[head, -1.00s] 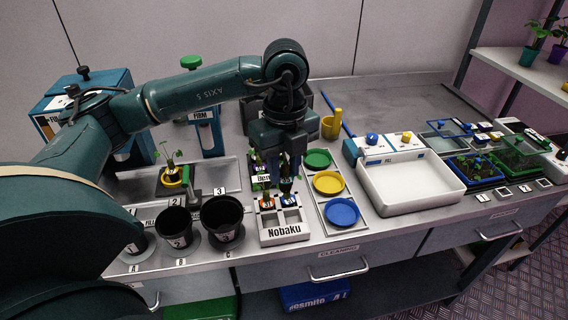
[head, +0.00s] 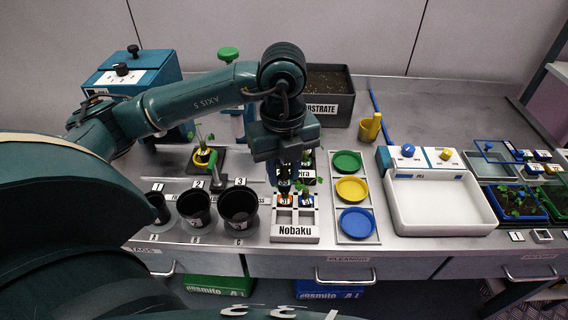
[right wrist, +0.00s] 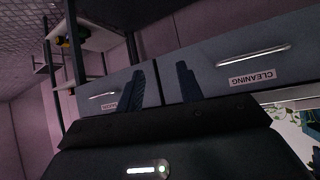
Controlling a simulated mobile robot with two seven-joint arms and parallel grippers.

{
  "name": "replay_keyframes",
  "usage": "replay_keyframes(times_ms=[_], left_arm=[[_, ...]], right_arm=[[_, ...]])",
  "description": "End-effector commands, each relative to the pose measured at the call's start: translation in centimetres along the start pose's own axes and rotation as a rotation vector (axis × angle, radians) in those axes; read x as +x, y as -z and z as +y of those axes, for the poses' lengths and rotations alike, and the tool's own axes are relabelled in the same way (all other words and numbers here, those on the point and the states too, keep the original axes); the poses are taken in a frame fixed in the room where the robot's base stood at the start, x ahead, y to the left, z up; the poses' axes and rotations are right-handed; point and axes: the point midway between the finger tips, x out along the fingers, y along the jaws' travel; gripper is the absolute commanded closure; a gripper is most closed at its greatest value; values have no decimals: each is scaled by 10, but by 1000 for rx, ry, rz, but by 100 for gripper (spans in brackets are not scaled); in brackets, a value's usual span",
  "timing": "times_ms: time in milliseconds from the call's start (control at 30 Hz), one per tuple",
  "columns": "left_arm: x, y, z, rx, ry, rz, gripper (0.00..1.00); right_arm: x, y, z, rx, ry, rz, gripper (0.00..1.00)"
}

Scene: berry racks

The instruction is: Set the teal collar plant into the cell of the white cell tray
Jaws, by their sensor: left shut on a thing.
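The white cell tray (head: 295,239), labelled Nobaku, stands near the bench's front edge. Its back row holds a plant with an orange collar (head: 284,200) and one with a blue collar (head: 306,201); the front cells look empty. My left gripper (head: 286,168) points down above the tray's back-left part, shut on a plant (head: 283,186) that is mostly hidden. I cannot make out a teal collar or whether the held plant touches the tray. In the right wrist view my right gripper (right wrist: 163,85) is open and empty, with drawer fronts beyond it.
Black pots (head: 240,208) stand left of the tray. A panel of green, yellow and blue dishes (head: 351,189) lies close on its right, then a white basin (head: 440,205). Behind are a dark labelled tray (head: 309,174), a substrate bin (head: 330,105) and a yellow-collared plant (head: 204,157).

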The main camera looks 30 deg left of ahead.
Motion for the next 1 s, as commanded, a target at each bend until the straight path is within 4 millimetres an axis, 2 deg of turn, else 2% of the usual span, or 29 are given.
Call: replay_keyframes(times_ms=[33, 1000], left_arm=[[8, 0, 0, 0, -1, 1, 93], [86, 0, 0, -1, -1, 0, 93]], right_arm=[[3, -2, 0, 2, 1, 5, 63], [21, 1, -18, -30, 61, 123, 63]])
